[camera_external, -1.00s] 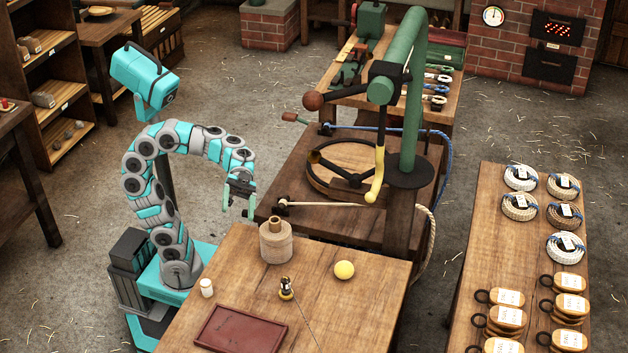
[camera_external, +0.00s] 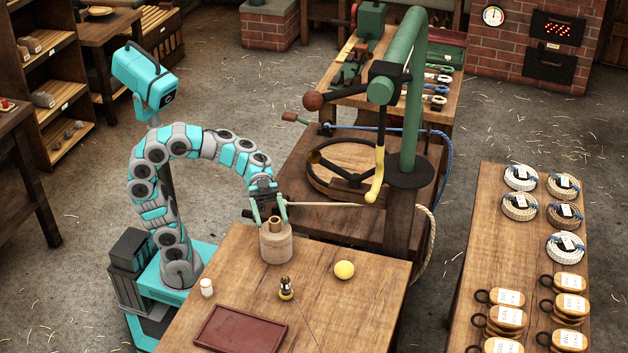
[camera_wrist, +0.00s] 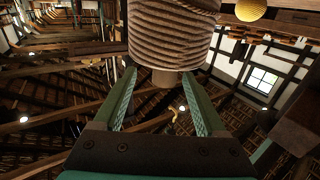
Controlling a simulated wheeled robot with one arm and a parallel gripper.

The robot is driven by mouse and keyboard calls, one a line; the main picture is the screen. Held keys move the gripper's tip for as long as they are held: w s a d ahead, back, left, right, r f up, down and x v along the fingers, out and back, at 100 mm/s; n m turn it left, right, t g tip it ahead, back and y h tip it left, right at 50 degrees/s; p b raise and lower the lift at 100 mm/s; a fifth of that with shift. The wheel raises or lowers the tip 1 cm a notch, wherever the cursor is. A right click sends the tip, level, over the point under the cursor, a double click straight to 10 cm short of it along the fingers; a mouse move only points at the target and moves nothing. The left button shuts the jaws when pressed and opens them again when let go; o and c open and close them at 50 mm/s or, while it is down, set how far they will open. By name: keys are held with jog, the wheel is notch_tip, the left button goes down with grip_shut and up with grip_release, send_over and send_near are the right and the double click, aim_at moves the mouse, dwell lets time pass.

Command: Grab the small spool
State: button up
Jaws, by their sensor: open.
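A pale, twine-wound spool (camera_external: 277,247) stands upright on the near table, with a narrower core sticking up from its top.
On the same table (camera_external: 330,315) are a yellow ball (camera_external: 344,269), a small black and gold item (camera_external: 286,288), a small white cylinder (camera_external: 206,287) and a dark red tray (camera_external: 240,330). A stand with a green post (camera_external: 411,100) and a wheel (camera_external: 343,168) is behind.

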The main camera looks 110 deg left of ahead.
aim_at(276, 226)
jog(key=shift+w+p+x, duration=0.25)
jog(key=shift+p+x, duration=0.25)
jog(key=shift+x, duration=2.25)
jog(key=shift+a, duration=0.15)
jog(key=shift+c, duration=0.3)
grip_shut()
